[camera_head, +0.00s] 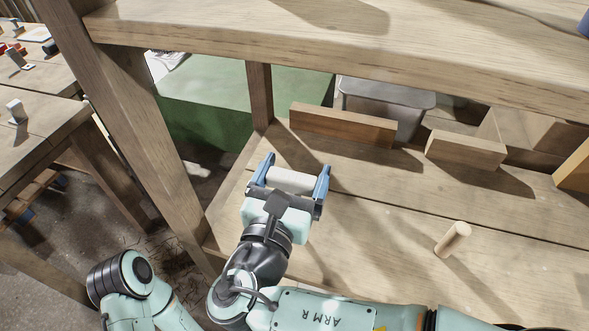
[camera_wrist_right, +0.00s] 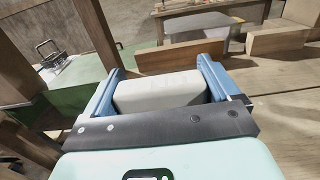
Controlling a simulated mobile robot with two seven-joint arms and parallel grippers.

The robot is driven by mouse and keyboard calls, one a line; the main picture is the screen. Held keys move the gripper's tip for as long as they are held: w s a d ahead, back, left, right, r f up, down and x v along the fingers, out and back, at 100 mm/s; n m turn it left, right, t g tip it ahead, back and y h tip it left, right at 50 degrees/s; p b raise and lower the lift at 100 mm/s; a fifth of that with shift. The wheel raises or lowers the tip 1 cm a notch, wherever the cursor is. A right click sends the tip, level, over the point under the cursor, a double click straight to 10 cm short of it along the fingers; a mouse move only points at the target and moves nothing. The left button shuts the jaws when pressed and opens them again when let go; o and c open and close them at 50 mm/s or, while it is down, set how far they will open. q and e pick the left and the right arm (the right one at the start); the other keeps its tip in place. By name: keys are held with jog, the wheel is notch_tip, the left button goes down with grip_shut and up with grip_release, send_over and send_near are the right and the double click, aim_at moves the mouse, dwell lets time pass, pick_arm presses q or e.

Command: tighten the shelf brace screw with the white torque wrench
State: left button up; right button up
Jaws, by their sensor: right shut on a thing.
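My right gripper (camera_head: 291,181) reaches over the left end of the lower timber shelf. Its blue fingers are shut on a white block-like body, which I take as the white torque wrench (camera_head: 292,180). It also shows between the fingers in the right wrist view (camera_wrist_right: 160,92). Only this plain white part shows; the rest of the tool is hidden or out of frame. I cannot pick out the brace screw in either view. A timber post (camera_head: 259,95) stands just beyond the gripper. My left gripper is not in view.
The upper shelf (camera_head: 300,30) overhangs. A thick post (camera_head: 135,120) stands left. A green box (camera_head: 205,100) and grey bin (camera_head: 385,100) are behind.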

jog(key=shift+p, duration=0.55)
dwell(0.8)
jog(key=shift+f, duration=0.2)
jog(key=shift+f+b, duration=0.7)
jog(key=shift+f, duration=0.2)
jog(key=shift+f, duration=0.1)
dwell(0.5)
jog(key=shift+d+m+g+h+p, duration=0.1)
jog(key=shift+m+g+h+p, duration=0.9)
jog(key=shift+h, duration=0.7)
jog(key=shift+s+f+p, duration=0.1)
jog(key=shift+p, duration=0.2)
jog(key=shift+d+m+g+h+p, duration=0.1)
jog(key=shift+m+g+h+p, duration=0.8)
jog(key=shift+m+h+p, duration=0.5)
jog(key=shift+s+f+b, duration=0.1)
jog(key=shift+b, duration=0.2)
